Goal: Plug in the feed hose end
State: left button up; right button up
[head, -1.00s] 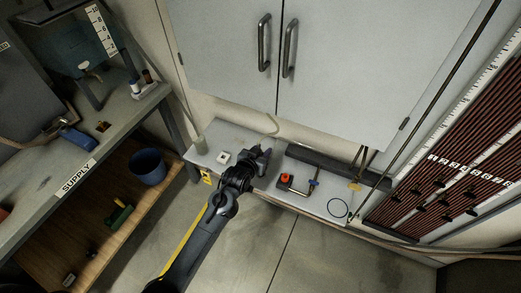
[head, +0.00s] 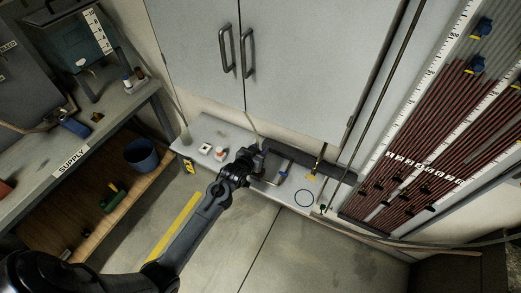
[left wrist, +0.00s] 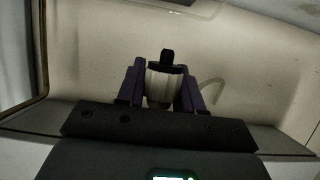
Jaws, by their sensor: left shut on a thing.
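My left gripper (head: 258,150) is over the grey shelf under the white cabinet. In the left wrist view its two fingers (left wrist: 163,88) are shut on a pale, ribbed piece with a black collar and tip (left wrist: 160,80), which looks like the feed hose end. The black tip points away from the wrist. In the head view the held piece is mostly hidden by the gripper. A pale hose (head: 249,122) shows just behind the gripper. I cannot make out which socket it fits. My right gripper is not in view.
On the shelf (head: 200,132) are a white block (head: 206,149), a small red-and-white piece (head: 220,153), a blue-handled valve (head: 284,173) and a black ring (head: 304,198). The cabinet (head: 190,60) rises behind. The supply bench (head: 100,125) stands left, the tube board (head: 425,150) right.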

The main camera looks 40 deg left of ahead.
pick_arm(q)
jog(key=shift+f+b, duration=1.35)
jog(key=shift+f, duration=1.55)
jog(key=shift+p, duration=0.55)
jog(key=shift+f+b, duration=0.3)
jog(key=shift+f, duration=0.1)
jog(key=shift+f+b, duration=0.55)
jog(key=shift+f, duration=0.3)
